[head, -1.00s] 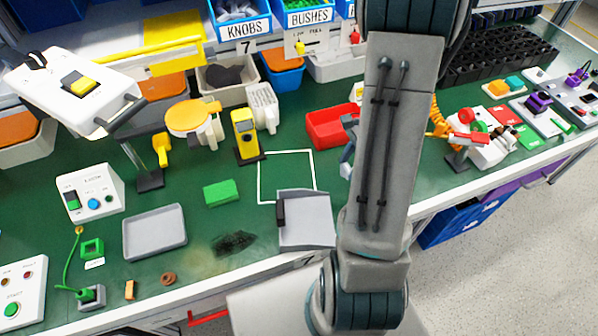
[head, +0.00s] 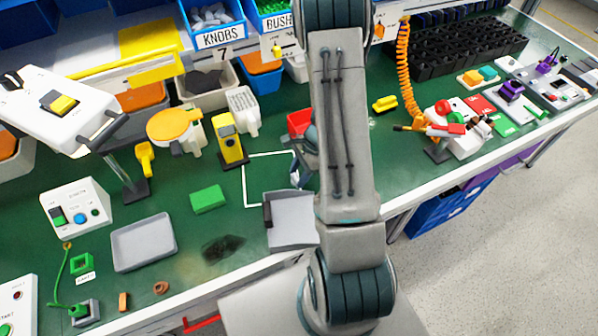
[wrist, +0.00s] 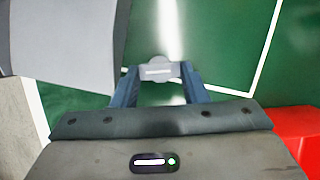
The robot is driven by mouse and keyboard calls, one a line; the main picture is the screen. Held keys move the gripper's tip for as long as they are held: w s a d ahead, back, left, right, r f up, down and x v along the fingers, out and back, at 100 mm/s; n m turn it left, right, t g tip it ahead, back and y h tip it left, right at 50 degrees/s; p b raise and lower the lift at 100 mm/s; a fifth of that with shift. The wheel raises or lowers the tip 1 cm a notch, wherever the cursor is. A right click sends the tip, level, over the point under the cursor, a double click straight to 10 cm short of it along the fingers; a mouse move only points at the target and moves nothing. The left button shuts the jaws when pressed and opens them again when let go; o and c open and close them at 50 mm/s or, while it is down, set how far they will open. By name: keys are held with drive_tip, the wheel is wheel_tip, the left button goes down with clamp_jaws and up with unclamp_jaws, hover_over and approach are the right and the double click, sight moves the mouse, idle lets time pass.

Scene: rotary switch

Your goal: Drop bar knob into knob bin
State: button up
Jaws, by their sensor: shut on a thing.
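The bar knob (wrist: 157,71) is a small light grey piece with a bar across it, seen in the wrist view. My gripper (wrist: 158,76) is shut on it, with a blue-grey finger on each side. It is held over the green bench top. In the head view, my gripper (head: 298,172) shows only in part beside my arm, near the white-outlined square, and the knob is hard to make out there. The knob bin (head: 221,38) is blue, labelled KNOBS, and holds several grey knobs. It stands at the top, well beyond my gripper.
A grey panel (head: 292,222) lies at the bench's front edge. A red bin (head: 299,122) is partly hidden by my arm. A yellow-black device (head: 229,140) and a white basket (head: 243,108) stand between. The blue bushes bin (head: 276,22) adjoins the knob bin.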

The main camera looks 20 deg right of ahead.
drive_tip(key=shift+f, duration=0.1)
drive_tip(key=o, duration=0.5)
drive_tip(key=shift+f, duration=0.1)
drive_tip(key=o, duration=0.4)
drive_tip(key=shift+o, duration=0.2)
